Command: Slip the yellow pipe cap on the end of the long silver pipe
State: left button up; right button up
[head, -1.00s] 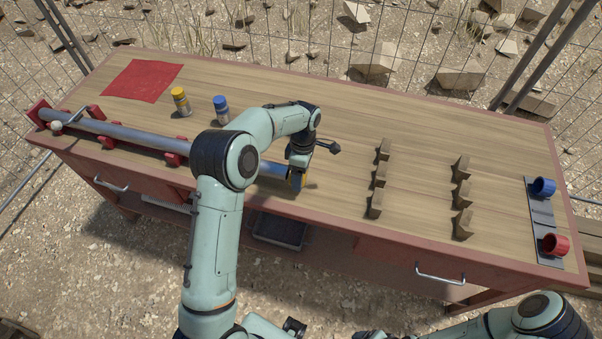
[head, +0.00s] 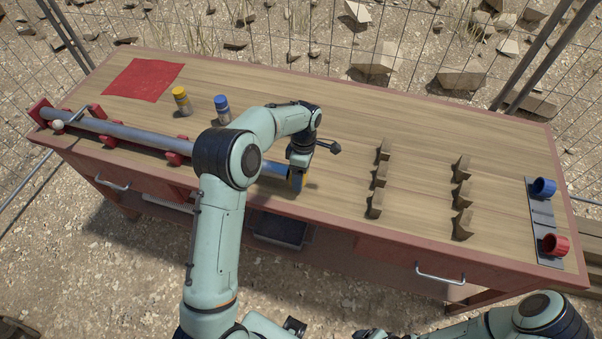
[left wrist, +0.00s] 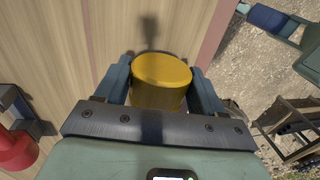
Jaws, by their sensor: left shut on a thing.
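The long silver pipe (head: 130,134) lies along the near left side of the bench in the head view, and my left arm hides part of it. The yellow pipe cap (left wrist: 160,78) sits between the fingers of my left gripper in the left wrist view. My left gripper (head: 297,183) is shut on the cap, low over the bench at the pipe's right end. The fingers hide most of the cap in the head view, so I cannot tell whether it touches or surrounds the pipe end. My right arm shows at the lower right, but its fingertips do not.
Red supports (head: 175,158) stand along the pipe. A yellow-topped container (head: 181,101) and a blue-topped one (head: 221,109) stand behind it. A red cloth (head: 143,80) lies at the back left. Wooden blocks (head: 380,175) and blue and red rings (head: 555,244) are to the right.

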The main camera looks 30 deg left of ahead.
aim_at(285, 166)
jog(key=shift+r, duration=0.1)
dwell(0.3)
pick_arm(q)
jog(key=shift+s+a, duration=0.25)
jog(key=shift+a, duration=0.9)
jog(key=shift+s+a, duration=0.25)
jog(key=shift+a, duration=0.85)
pick_arm(e)
jog(key=shift+w+r, duration=0.2)
pick_arm(q)
jog(key=shift+a, duration=0.15)
jog(key=o, duration=0.9)
jog(key=w+r, duration=0.1)
jog(key=r, duration=0.3)
jog(key=r+p, duration=0.1)
jog(key=r, duration=0.3)
jog(key=w+r+p, duration=0.1)
jog(key=r, duration=0.4)
jog(key=shift+w+a+r, duration=0.1)
jog(key=shift+w+a, duration=0.2)
pick_arm(e)
jog(key=w+r, duration=0.2)
jog(key=shift+w+r, duration=0.25)
jog(key=shift+r, duration=0.1)
pick_arm(q)
jog(key=shift+s, duration=0.1)
pick_arm(e)
jog(key=shift+s, duration=0.1)
